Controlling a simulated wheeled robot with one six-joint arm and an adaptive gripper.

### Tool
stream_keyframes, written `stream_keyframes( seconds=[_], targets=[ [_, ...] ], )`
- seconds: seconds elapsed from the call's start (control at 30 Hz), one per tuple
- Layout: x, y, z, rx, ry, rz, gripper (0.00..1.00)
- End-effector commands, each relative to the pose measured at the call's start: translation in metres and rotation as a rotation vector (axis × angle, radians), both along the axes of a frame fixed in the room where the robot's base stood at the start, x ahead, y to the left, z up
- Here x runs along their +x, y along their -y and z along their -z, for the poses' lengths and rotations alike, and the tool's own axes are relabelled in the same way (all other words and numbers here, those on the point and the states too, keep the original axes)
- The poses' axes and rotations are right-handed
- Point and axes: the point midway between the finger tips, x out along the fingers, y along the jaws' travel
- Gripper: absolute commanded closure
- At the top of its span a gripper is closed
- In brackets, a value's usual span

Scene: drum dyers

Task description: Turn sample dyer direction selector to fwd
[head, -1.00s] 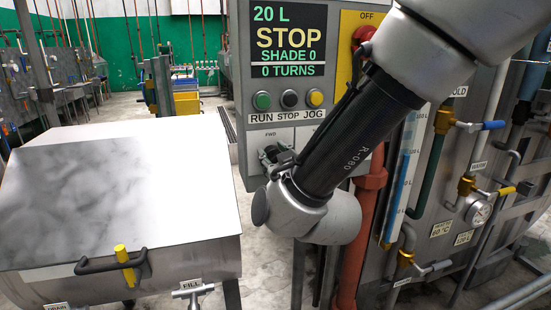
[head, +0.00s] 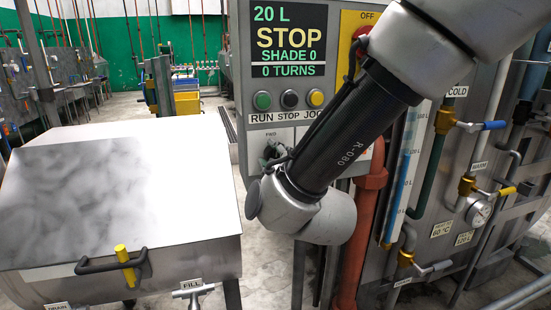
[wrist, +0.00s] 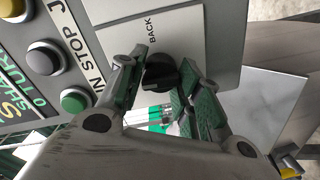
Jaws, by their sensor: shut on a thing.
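The direction selector is a black knob (wrist: 158,77) on a pale plate on the control panel. In the wrist view the word BACK is printed beside it. In the head view a small FWD label (head: 271,134) shows on the plate (head: 303,137), just above my gripper (head: 276,153). The selector is hidden there behind my gripper and wrist. In the wrist view the fingers of my gripper (wrist: 163,69) stand on either side of the knob, shut on it. Which way the knob points is not clear.
The panel display (head: 288,40) reads STOP, SHADE 0, 0 TURNS. Below it are a green button (head: 263,101), a black button (head: 290,99) and a yellow button (head: 316,98). A red knob (head: 362,33) sits near my arm. A metal vat (head: 120,190) stands at left.

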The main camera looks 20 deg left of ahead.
Motion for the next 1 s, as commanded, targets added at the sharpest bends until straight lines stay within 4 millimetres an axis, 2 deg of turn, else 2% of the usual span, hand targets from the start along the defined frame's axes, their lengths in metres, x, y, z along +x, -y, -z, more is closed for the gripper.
stream_keyframes(
  seconds=[0.7, 0.73, 0.83, 1.0],
  targets=[
    [-0.0003, -0.0009, -0.0010, -0.064, 0.042, -0.001, 0.90],
    [-0.0003, -0.0009, -0.0010, -0.064, 0.042, -0.001, 0.64],
    [-0.0002, -0.0009, -0.0009, -0.064, 0.042, -0.001, 0.46],
    [-0.0002, -0.0006, -0.0005, -0.065, 0.041, -0.001, 0.44]
  ],
)
